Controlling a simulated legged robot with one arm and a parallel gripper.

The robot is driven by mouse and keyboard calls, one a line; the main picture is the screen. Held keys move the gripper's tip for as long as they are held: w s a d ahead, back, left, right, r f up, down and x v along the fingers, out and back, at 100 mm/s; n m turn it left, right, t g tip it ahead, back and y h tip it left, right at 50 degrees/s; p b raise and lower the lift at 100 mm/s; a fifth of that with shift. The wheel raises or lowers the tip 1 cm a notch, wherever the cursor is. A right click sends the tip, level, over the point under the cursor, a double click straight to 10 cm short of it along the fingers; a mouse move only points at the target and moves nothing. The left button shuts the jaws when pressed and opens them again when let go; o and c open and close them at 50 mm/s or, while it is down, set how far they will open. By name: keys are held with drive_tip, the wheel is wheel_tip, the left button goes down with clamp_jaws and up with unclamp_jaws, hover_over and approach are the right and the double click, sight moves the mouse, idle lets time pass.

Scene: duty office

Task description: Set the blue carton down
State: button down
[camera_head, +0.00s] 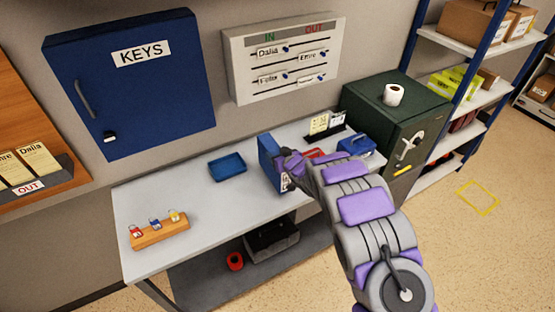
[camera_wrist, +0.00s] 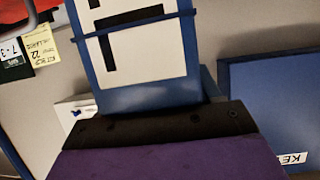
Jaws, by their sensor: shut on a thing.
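The blue carton (camera_head: 268,160) stands out at the end of my arm, over the right half of the grey table (camera_head: 200,249). My gripper (camera_head: 287,160) is shut on it from the right side. In the wrist view the carton (camera_wrist: 151,94) shows a white label with black marks, just beyond the dark edge of my gripper (camera_wrist: 160,125). My gripper hides part of the carton in the head view. I cannot tell whether the carton's underside touches the table.
A blue tray (camera_head: 227,168) lies left of the carton. A wooden block with several key tags (camera_head: 159,231) sits at the table's left. A red item (camera_head: 313,153) and a blue box (camera_head: 356,146) are to the right. The table's middle front is clear.

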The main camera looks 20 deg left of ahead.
wheel_tip(320, 180, down, 3)
drive_tip(key=shift+r, duration=0.15)
drive_tip(key=shift+c, duration=1)
unclamp_jaws()
drive_tip(key=v, duration=1.2)
